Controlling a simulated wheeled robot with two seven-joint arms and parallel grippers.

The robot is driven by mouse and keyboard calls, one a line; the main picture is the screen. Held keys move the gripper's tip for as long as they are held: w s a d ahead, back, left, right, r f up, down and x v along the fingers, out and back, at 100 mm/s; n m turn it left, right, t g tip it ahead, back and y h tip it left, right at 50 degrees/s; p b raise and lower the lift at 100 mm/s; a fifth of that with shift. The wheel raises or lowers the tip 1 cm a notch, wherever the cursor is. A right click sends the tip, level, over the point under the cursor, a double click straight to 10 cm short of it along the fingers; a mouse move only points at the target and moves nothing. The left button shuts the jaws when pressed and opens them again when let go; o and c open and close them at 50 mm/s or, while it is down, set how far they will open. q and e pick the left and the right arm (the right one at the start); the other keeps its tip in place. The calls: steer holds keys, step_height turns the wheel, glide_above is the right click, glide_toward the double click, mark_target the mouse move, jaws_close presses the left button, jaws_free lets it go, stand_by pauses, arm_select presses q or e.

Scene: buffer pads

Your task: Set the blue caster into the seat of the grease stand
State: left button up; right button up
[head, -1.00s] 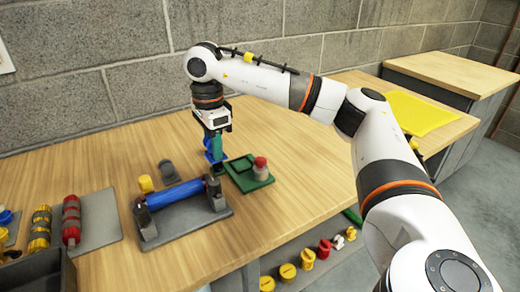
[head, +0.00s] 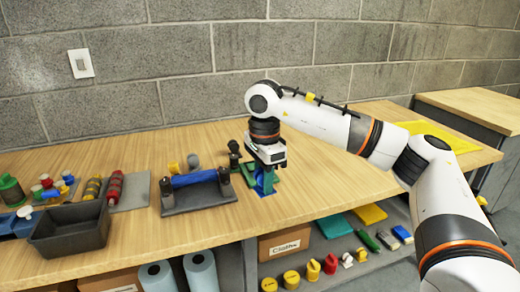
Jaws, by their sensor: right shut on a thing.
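My right gripper (head: 264,176) points down over the bench, shut on a blue piece (head: 262,186), which I take to be the blue caster. The gripper hides much of it. A green base (head: 247,169), probably the grease stand, shows just behind and left of the gripper; its seat is hidden. I cannot tell whether the caster touches the stand. A dark upright piece (head: 234,150) stands left of the gripper. My left gripper is not in view.
A blue roller (head: 194,179) lies on a grey cradle (head: 195,200) just left of the gripper. Farther left are a red roller (head: 115,188), a yellow roller (head: 92,188) and a dark bin (head: 68,228).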

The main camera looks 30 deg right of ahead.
steer(key=shift+w+a+f+n, duration=0.15)
steer(key=shift+a+f+n, duration=0.6)
steer(key=shift+f+n, duration=0.25)
steer(key=s+a+f+n, duration=0.6)
steer(key=a+f+n, duration=0.3)
steer(key=n, duration=0.8)
steer(key=shift+a+f, duration=0.15)
steer(key=shift+a, duration=0.95)
